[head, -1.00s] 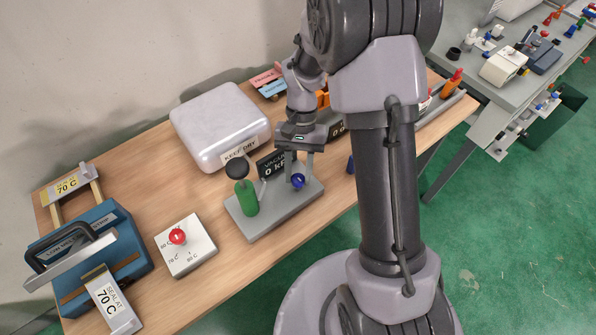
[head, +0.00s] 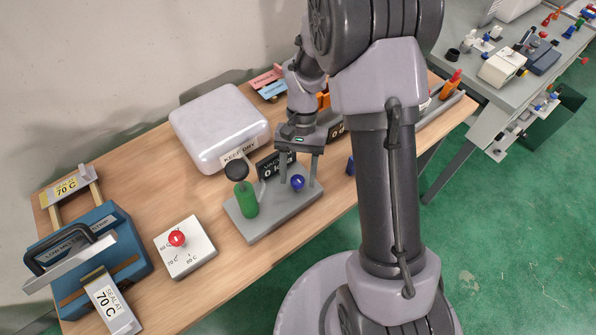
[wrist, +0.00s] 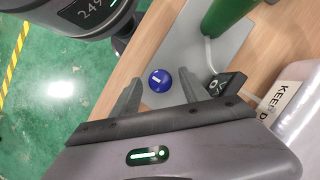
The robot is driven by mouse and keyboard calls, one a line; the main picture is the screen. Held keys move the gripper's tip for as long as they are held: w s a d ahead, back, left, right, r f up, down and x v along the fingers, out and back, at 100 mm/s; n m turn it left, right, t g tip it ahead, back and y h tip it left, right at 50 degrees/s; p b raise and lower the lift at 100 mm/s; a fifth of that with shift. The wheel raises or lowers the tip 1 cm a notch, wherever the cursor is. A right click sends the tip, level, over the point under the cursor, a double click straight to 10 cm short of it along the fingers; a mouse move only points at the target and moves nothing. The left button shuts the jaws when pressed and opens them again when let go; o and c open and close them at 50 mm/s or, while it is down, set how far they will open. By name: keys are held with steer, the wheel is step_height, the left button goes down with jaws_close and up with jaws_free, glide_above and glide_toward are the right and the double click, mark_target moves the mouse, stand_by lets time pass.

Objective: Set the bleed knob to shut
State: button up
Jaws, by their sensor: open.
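The blue knob (head: 298,182), which I take as the bleed knob, sits on the grey base plate (head: 275,214) of the vacuum stand. In the wrist view the knob (wrist: 160,80) shows a short white mark on its top; no setting label is readable. My gripper (head: 299,178) is open over the knob and points down. In the wrist view its fingers (wrist: 158,88) stand apart on either side of the knob, with gaps to it. The dark vacuum display (head: 268,167) is partly hidden behind my gripper.
A green cylinder (head: 246,199) with a black top stands left of the knob. A white KEEP DRY box (head: 218,125) is behind. A red-knob control box (head: 190,255) and a blue sealer (head: 95,255) are at left.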

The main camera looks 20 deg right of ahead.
steer(key=p+v, duration=0.5)
steer(key=v, duration=1.2)
steer(key=shift+r, duration=0.2)
